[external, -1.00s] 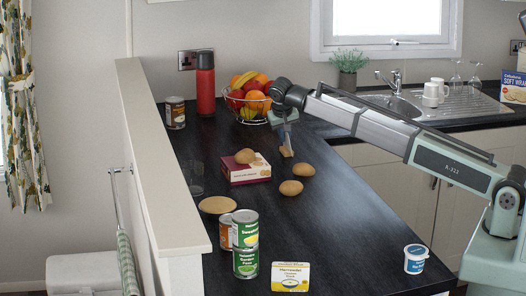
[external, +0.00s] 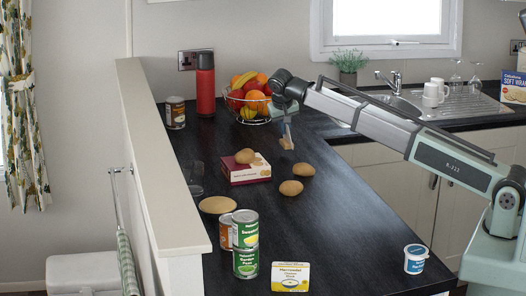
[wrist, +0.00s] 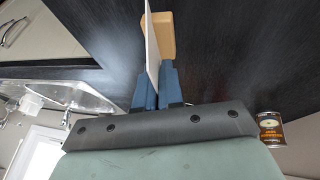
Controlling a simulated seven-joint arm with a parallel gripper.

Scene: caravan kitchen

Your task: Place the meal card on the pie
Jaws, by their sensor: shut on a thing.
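My gripper (external: 287,122) hangs over the far part of the dark counter, in front of the fruit bowl. In the wrist view its blue fingers (wrist: 156,82) are shut on a thin white card (wrist: 152,45), seen nearly edge-on. A tan wooden block (wrist: 164,36) sits at the card's far end. This looks like the meal card; its face cannot be read. In the external view the tan part (external: 287,142) shows below the fingers, apparently above the counter. A round, flat, light-brown thing, likely the pie (external: 217,205), lies at the counter's left edge, away from my gripper.
A maroon box (external: 247,170) with a potato on top, and two loose potatoes (external: 291,188), lie between. Cans (external: 245,262) stand in front of the likely pie. The fruit bowl (external: 248,105) and red flask (external: 205,84) are behind. The counter's right middle is clear.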

